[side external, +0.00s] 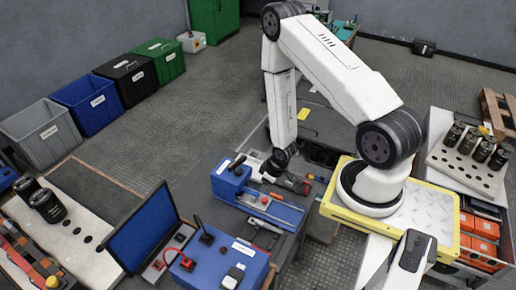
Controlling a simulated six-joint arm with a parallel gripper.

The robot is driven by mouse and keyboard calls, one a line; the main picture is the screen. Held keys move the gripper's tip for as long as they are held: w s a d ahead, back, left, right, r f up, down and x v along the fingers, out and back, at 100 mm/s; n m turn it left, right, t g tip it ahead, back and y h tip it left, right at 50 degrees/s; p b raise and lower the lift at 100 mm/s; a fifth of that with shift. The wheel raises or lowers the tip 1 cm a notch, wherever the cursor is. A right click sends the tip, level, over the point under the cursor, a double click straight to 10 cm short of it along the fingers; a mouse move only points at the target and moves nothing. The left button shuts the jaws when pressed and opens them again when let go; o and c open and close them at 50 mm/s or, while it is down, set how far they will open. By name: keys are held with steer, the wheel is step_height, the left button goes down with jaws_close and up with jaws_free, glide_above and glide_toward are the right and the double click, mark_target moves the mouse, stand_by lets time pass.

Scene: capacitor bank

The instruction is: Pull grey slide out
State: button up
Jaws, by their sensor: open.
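A blue fixture (231,180) stands on the dark bench at the middle, with a black handle on its top left. A long blue base (284,213) extends from it to the right. A grey slide (254,199) appears to lie along this base; its exact outline is too small to tell. My gripper (270,174) is open at the end of the white arm, low over the back edge of the fixture and close to the slide. Its fingers are small and partly hidden, so I cannot tell whether they touch anything.
A laptop (147,228) and a blue control box (218,263) stand in front. A pale tray with black capacitors (47,205) is at left, another tray (457,171) at right. Small tools (296,184) lie right of my gripper. Bins (42,133) stand on the floor at back left.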

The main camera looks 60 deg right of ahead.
mark_target(266, 200)
steer(key=shift+f, duration=4.2)
jaws_close()
steer(key=shift+s, duration=5.4)
